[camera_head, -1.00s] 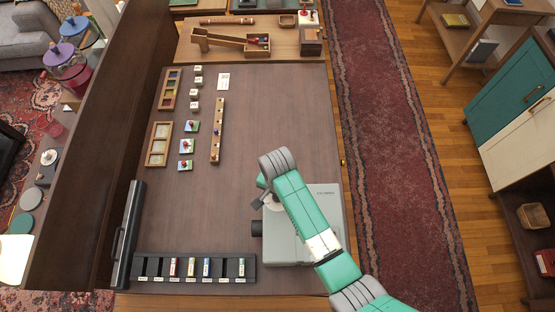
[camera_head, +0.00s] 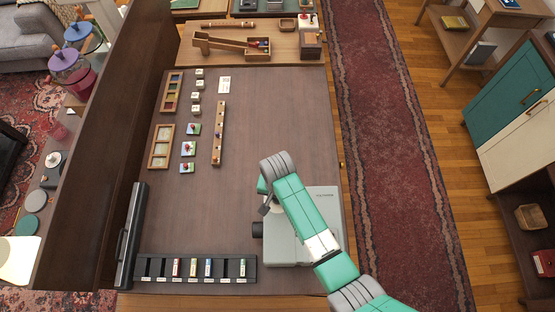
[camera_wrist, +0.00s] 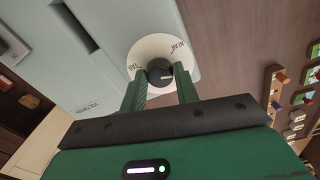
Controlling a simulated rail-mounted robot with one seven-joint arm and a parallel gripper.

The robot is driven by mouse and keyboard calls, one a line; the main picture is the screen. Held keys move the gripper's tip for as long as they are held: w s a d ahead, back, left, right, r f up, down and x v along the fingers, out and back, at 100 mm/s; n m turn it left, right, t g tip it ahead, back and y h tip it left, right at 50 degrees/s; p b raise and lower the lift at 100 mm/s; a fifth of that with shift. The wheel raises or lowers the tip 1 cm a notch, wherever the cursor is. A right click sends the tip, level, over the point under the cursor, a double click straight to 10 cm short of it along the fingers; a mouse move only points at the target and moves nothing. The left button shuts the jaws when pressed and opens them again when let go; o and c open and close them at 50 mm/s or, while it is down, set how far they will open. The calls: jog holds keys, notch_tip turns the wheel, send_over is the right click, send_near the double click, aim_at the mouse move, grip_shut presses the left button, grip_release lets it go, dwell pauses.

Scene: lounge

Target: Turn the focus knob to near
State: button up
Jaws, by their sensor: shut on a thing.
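The focus knob (camera_wrist: 159,71) is small, dark and round, on a white dial (camera_wrist: 158,50) marked FAR on the left and NEAR on the upper right in the wrist view. A small pale mark on the knob appears to lie toward its right side, but it is too small to read surely. The dial is on the pale grey projector (camera_wrist: 110,60), which also shows in the head view (camera_head: 285,245), partly under my arm. My gripper (camera_wrist: 160,80) is shut on the knob, one green finger on each side. In the head view my arm mostly hides the knob.
A black rack (camera_head: 195,268) with several coloured slides stands left of the projector. A long black case (camera_head: 130,235) lies at the table's left edge. Wooden trays, small cards and a wooden strip (camera_head: 218,133) lie farther back. The table's middle is clear.

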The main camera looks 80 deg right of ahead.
jog(key=n+p, duration=0.3)
jog(key=n, duration=0.2)
jog(key=shift+r, duration=0.2)
jog(key=shift+f+n+p, duration=0.15)
jog(key=shift+n+p, duration=0.6)
jog(key=shift+n, duration=1.35)
jog(key=o, duration=1)
jog(key=shift+c, duration=0.2)
notch_tip(320, 180, up, 8)
jog(key=shift+f+p, duration=0.1)
jog(key=shift+p, duration=0.4)
